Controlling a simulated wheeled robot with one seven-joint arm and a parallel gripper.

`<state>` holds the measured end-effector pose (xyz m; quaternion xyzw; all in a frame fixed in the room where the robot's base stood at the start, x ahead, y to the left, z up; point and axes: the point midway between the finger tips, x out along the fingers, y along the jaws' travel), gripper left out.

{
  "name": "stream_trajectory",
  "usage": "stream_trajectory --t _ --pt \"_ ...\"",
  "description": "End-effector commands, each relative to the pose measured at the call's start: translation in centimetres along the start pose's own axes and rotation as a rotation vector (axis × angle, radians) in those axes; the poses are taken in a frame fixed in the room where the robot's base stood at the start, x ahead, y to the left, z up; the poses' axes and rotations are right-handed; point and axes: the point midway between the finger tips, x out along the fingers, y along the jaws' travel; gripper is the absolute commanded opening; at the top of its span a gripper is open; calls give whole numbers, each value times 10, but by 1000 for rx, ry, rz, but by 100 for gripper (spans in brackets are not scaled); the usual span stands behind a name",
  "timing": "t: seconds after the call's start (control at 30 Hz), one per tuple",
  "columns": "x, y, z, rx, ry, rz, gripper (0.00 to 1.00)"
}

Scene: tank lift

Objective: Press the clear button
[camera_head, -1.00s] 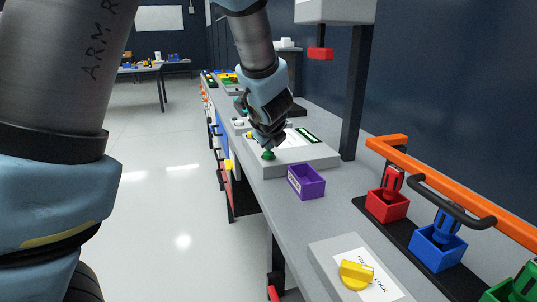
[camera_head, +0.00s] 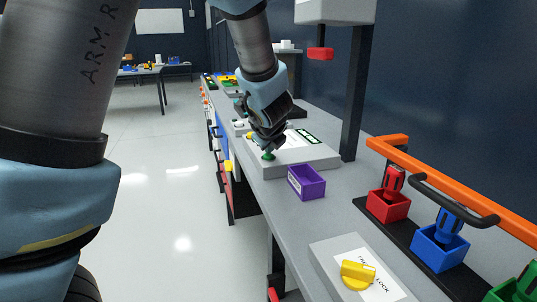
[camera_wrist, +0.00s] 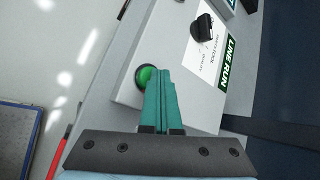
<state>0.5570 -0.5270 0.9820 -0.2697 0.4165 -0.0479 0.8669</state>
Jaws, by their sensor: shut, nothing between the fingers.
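A green round button (camera_wrist: 146,76) in a dark ring sits on a light grey control box (camera_head: 300,160); no label for it is legible. It shows small in the head view (camera_head: 268,156), just below my gripper (camera_head: 271,148). In the wrist view, the teal fingers of my gripper (camera_wrist: 161,72) are closed together with nothing between them. Their tips lie just right of the button in that picture and overlap its edge. I cannot tell whether they touch it.
The box also carries a black knob (camera_wrist: 203,27) and a green "LINE RUN" sign (camera_wrist: 230,62). A purple bin (camera_head: 307,183) stands in front of the box on the bench. A yellow knob (camera_head: 357,273), red bin (camera_head: 388,204) and orange rail (camera_head: 450,188) are nearer. Floor at left is clear.

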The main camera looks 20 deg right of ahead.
Motion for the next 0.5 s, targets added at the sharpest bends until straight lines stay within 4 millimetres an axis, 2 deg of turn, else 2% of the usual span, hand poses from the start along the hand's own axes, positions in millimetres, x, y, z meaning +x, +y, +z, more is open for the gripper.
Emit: stream_trajectory --t 0.5 --pt "-13 -9 9 0 1 1 0"
